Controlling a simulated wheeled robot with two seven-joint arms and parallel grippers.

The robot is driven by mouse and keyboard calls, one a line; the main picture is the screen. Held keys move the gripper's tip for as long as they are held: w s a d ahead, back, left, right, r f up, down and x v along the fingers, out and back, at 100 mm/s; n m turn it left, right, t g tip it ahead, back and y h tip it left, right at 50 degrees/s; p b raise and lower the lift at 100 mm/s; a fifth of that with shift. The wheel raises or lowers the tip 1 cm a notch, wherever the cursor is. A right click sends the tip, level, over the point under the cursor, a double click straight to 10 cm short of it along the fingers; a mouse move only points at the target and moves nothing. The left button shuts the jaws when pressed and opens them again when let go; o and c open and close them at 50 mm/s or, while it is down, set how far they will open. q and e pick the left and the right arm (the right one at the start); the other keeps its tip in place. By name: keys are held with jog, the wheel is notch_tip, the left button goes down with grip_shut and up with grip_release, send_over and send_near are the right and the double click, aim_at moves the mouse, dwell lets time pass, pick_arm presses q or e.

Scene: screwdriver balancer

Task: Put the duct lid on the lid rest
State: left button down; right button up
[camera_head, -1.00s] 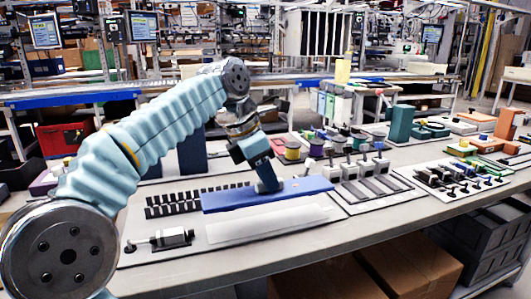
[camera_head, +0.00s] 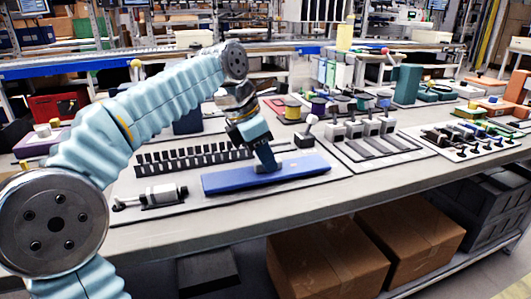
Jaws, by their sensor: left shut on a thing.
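The duct lid is a long flat blue bar (camera_head: 225,182) at the front of the pale board (camera_head: 222,208), right of a grey cylindrical tool. My left gripper (camera_head: 267,167) comes down onto the middle of its top and is shut on it. The black slotted duct (camera_head: 180,160) lies behind the lid, with its row of teeth uncovered. The white strip that is the lid rest is hidden, with the lid over its place. I cannot tell whether the lid touches it. My right gripper is not in view.
A grey and black cylindrical tool (camera_head: 163,194) lies left of the lid. To the right stand a fixture with several grey blocks (camera_head: 372,127) and a board of small parts (camera_head: 465,138). Coloured spools (camera_head: 318,108) stand behind. The table's front edge (camera_head: 300,220) is clear.

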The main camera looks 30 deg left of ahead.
pick_arm(q)
jog(key=c, duration=1)
grip_release()
jog(key=p+v, duration=0.4)
jog(key=v, duration=0.9)
jog(key=shift+s+a+r, duration=0.1)
jog(key=shift+s+r, duration=0.05)
jog(key=shift+r, duration=0.15)
